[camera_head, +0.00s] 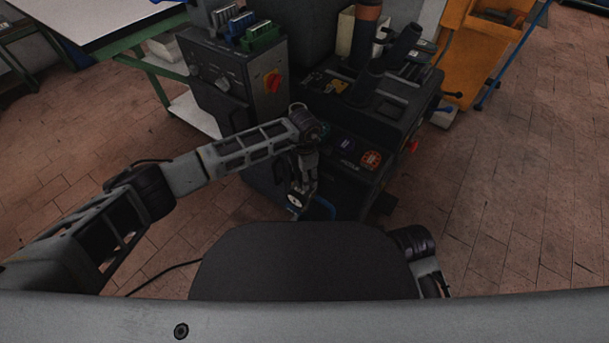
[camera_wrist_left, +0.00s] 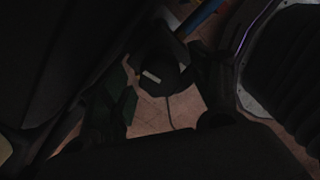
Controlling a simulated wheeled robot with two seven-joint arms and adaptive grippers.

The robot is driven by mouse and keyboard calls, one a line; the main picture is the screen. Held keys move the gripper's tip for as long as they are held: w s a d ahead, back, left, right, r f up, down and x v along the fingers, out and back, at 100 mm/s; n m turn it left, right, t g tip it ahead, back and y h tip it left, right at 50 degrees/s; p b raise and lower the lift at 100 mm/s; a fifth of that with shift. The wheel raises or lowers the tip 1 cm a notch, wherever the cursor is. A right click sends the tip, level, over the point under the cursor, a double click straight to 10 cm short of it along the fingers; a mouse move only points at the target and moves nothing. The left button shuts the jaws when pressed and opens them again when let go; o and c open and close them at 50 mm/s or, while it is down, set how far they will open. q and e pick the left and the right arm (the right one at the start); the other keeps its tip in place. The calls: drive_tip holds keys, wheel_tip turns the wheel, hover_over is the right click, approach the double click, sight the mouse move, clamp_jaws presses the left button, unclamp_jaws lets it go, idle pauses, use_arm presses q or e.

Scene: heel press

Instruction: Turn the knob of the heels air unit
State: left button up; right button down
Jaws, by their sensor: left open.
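A dark round knob (camera_wrist_left: 163,74) with a pale bar mark shows in the left wrist view, with a blue hose (camera_wrist_left: 199,17) beside it. My left gripper (camera_wrist_left: 168,98) is open, one finger on each side of the knob. The view is too dark to tell whether either finger touches it. In the head view my left gripper (camera_head: 303,192) points down at the front of the dark heel press (camera_head: 350,150). The blue hose (camera_head: 322,204) shows just beside it. The knob is hard to make out there, behind the gripper. My right gripper is not in view.
A dark control cabinet (camera_head: 237,88) with a red switch (camera_head: 273,81) stands left of the press. A table (camera_head: 95,22) is at the back left and an orange machine (camera_head: 480,45) at the back right. The brick-patterned floor (camera_head: 500,200) is clear at the right.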

use_arm(q)
drive_tip(key=c, duration=1)
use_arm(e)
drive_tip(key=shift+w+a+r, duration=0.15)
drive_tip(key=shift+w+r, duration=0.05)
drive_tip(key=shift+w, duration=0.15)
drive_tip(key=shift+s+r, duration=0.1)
